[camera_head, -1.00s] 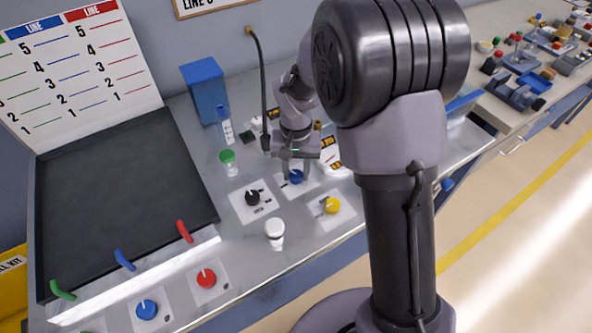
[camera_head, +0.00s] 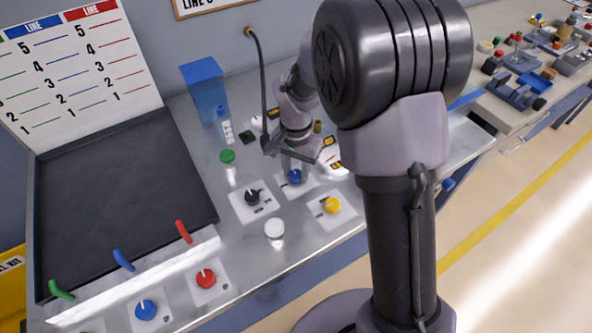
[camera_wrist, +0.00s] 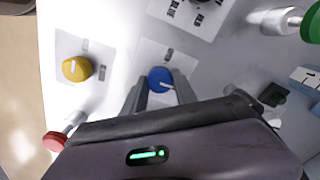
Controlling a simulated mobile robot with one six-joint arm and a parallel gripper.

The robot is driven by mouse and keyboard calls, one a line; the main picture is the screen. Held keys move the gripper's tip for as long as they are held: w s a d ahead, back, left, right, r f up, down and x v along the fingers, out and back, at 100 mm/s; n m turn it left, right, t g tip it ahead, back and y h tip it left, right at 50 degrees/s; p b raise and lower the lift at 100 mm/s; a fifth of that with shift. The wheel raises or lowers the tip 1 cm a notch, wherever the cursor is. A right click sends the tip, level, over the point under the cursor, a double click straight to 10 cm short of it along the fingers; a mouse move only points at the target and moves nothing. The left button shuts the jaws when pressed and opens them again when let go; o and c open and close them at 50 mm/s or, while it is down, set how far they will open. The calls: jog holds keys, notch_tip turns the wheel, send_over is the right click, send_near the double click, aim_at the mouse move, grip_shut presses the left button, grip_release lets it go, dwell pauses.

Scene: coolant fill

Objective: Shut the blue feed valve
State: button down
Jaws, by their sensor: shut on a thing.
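A blue knob (camera_head: 294,177) sits on a white plate on the metal bench, behind the yellow knob. My gripper (camera_head: 293,170) points down at it with its fingers around it. In the wrist view, the blue knob (camera_wrist: 160,79) lies between the two fingertips of my gripper (camera_wrist: 160,86), with a white pointer line on its top. The fingers are shut on it and hide part of its sides. A second blue knob (camera_head: 146,310) stands at the front left, apart from my gripper.
Near the held knob are a black knob (camera_head: 252,196), a yellow knob (camera_head: 331,205), a white cap (camera_head: 274,228) and a green cap (camera_head: 227,156). A red knob (camera_head: 206,278) is at the front. A dark tray (camera_head: 120,190) fills the left.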

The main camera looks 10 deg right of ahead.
aim_at(296, 174)
jog(key=c, duration=1)
grip_release()
jog(key=shift+o, duration=0.2)
notch_tip(296, 174, up, 18)
jog(key=p, duration=0.7)
jog(key=shift+f, duration=0.25)
jog(key=s+r+n+t+y+b, duration=0.1)
jog(key=s+r+t+b, duration=0.1)
jog(key=s, duration=0.9)
jog(key=s+a+r+n+t+y+b, duration=0.1)
jog(key=s+r+n+t, duration=0.1)
jog(key=s, duration=0.8)
jog(key=shift+s+r+t+b, duration=0.35)
jog(key=shift+s+r+t, duration=0.05)
jog(key=shift+r+t, duration=0.5)
